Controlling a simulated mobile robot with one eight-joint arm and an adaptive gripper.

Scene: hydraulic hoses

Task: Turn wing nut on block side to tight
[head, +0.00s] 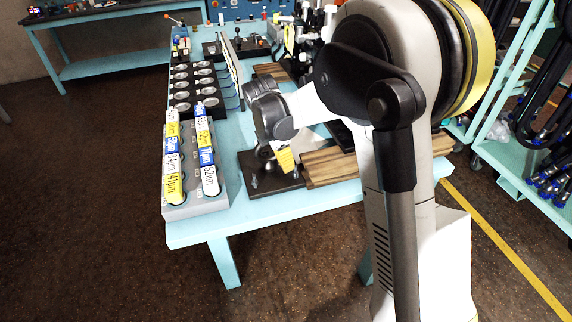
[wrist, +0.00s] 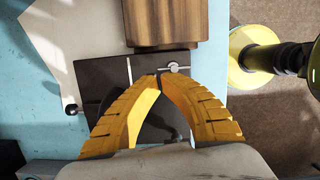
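A dark block (wrist: 105,72) lies on the table, seen from above in the wrist view; it also shows as a dark plate (head: 262,186) in the head view. A small silver fitting with a round end and a short bar (wrist: 174,67) is at the block's upper right edge and may be the wing nut. My gripper (wrist: 161,78) has yellow fingers that meet at the tips, just left of and below this fitting. I see nothing clearly held between them. In the head view my gripper (head: 286,160) is low over the block.
A wooden block (wrist: 167,22) borders the dark block; boards (head: 330,166) also show in the head view. A dark knob (wrist: 71,109) sticks out left. A rack of labelled tubes (head: 190,208) stands on the table's left. Floor with a yellow line (head: 505,248) lies right.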

